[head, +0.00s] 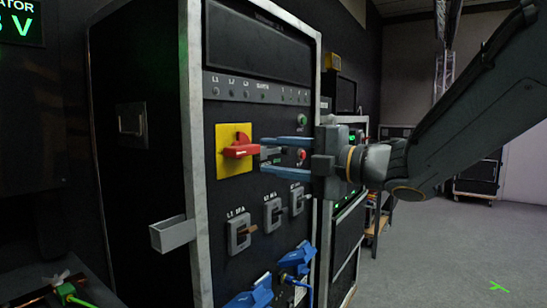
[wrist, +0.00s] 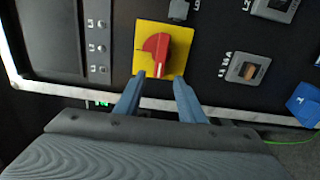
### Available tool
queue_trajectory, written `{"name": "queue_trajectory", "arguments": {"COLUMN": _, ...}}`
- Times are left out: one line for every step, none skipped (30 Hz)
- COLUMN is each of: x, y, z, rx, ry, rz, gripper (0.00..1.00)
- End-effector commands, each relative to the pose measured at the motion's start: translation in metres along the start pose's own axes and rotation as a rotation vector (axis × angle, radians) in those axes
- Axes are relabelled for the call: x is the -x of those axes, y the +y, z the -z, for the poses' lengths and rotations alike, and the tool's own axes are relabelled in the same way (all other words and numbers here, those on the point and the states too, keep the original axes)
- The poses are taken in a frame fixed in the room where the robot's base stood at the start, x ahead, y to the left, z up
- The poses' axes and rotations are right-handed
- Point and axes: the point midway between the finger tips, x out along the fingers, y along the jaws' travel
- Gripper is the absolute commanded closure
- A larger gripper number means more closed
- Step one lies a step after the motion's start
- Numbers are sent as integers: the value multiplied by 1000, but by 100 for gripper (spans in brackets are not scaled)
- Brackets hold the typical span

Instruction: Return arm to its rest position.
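My gripper (head: 285,158) is at the end of my arm, which reaches in from the right in the head view. Its two blue fingers are spread apart with nothing between them. They point left at a red rotary handle (head: 241,151) on a yellow plate (head: 228,166) on the front of a black rack cabinet. In the wrist view the gripper (wrist: 158,96) is open just short of the red handle (wrist: 157,47), which stands ahead of the fingers. The fingertips look close to the yellow plate (wrist: 174,64); I cannot tell the exact gap.
The cabinet (head: 189,200) has breaker switches (head: 239,233) below the handle and blue plugs (head: 296,258) at the bottom. A grey metal box (head: 173,233) juts from its left side. More racks stand behind. Open grey floor (head: 440,250) lies to the right.

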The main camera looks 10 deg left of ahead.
Motion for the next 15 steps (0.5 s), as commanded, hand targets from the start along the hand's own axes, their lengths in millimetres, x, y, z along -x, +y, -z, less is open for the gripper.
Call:
{"name": "queue_trajectory", "arguments": {"x": 0, "y": 0, "z": -1, "rx": -4, "ry": -5, "rz": 1, "gripper": 64}}
{"name": "queue_trajectory", "arguments": {"x": 1, "y": -1, "z": -4, "rx": -11, "ry": -15, "rz": 3, "gripper": 64}}
{"name": "queue_trajectory", "arguments": {"x": 2, "y": -2, "z": -9, "rx": -30, "ry": -38, "rz": 9, "gripper": 64}}
{"name": "queue_trajectory", "arguments": {"x": 4, "y": -4, "z": -15, "rx": -50, "ry": -65, "rz": 17, "gripper": 64}}
{"name": "queue_trajectory", "arguments": {"x": 7, "y": -7, "z": -23, "rx": -76, "ry": -101, "rz": 25, "gripper": 64}}
{"name": "queue_trajectory", "arguments": {"x": 12, "y": -12, "z": -37, "rx": -125, "ry": -162, "rz": 40, "gripper": 64}}
{"name": "queue_trajectory", "arguments": {"x": 18, "y": -17, "z": -49, "rx": -168, "ry": -218, "rz": 52, "gripper": 64}}
{"name": "queue_trajectory", "arguments": {"x": 26, "y": -24, "z": -62, "rx": -221, "ry": -282, "rz": 68, "gripper": 64}}
{"name": "queue_trajectory", "arguments": {"x": 39, "y": -35, "z": -80, "rx": -299, "ry": -375, "rz": 89, "gripper": 64}}
{"name": "queue_trajectory", "arguments": {"x": 51, "y": -45, "z": -93, "rx": -364, "ry": -450, "rz": 104, "gripper": 64}}
{"name": "queue_trajectory", "arguments": {"x": 64, "y": -56, "z": -105, "rx": -432, "ry": -526, "rz": 120, "gripper": 64}}
{"name": "queue_trajectory", "arguments": {"x": 84, "y": -71, "z": -118, "rx": -524, "ry": -627, "rz": 138, "gripper": 64}}
{"name": "queue_trajectory", "arguments": {"x": 99, "y": -83, "z": -126, "rx": -593, "ry": -701, "rz": 153, "gripper": 64}}
{"name": "queue_trajectory", "arguments": {"x": 114, "y": -95, "z": -132, "rx": -662, "ry": -773, "rz": 167, "gripper": 64}}
{"name": "queue_trajectory", "arguments": {"x": 136, "y": -112, "z": -137, "rx": -754, "ry": -868, "rz": 184, "gripper": 64}}
